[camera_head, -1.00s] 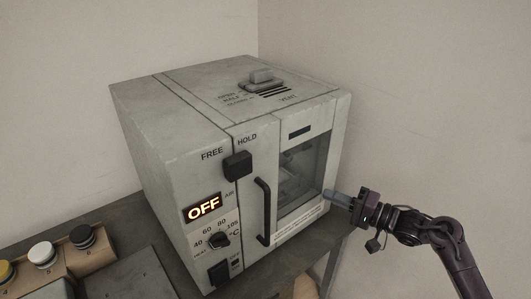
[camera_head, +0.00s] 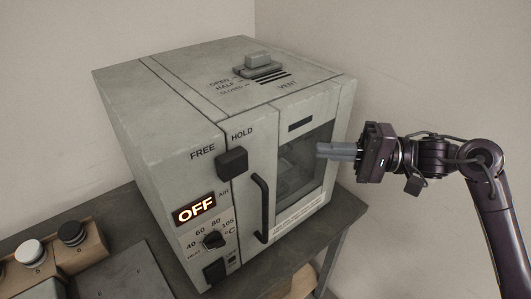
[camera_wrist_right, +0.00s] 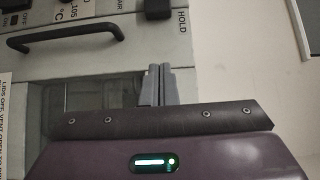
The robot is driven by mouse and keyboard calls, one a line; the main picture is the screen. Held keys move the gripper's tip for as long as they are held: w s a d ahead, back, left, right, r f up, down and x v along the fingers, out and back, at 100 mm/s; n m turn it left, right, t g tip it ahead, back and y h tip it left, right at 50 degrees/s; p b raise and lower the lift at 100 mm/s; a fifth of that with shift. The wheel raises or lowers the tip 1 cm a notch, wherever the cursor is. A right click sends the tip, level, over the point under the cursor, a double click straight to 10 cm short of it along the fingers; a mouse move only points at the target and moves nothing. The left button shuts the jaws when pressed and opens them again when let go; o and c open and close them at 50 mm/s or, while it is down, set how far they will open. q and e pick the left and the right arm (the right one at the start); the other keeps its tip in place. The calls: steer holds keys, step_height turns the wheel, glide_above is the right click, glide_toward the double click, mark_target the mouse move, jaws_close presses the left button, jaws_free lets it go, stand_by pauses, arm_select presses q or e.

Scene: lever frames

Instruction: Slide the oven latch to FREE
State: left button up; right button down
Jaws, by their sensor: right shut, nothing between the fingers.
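The oven latch (camera_head: 232,161) is a dark block on the oven front (camera_head: 262,143), below the FREE and HOLD labels. It sits nearer HOLD, across the seam beside the door. In the right wrist view the latch (camera_wrist_right: 157,9) shows at the top edge. My right gripper (camera_head: 320,150) is shut and empty, its grey fingers pointing left in front of the door window, right of the latch and apart from it. Its fingers also show in the right wrist view (camera_wrist_right: 160,68). My left gripper is not in view.
A dark door handle (camera_head: 260,208) stands out below and right of the latch. The OFF display (camera_head: 195,208) and a temperature knob (camera_head: 214,240) lie lower left. A vent slider (camera_head: 257,65) is on top.

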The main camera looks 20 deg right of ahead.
steer(key=p, duration=0.3)
glide_toward(257, 144)
steer(key=x, duration=0.5)
steer(key=a, duration=0.2)
steer(key=s+a+p, duration=0.1)
steer(key=a, duration=0.1)
steer(key=shift+s+f, duration=0.15)
steer(key=shift+f, duration=0.1)
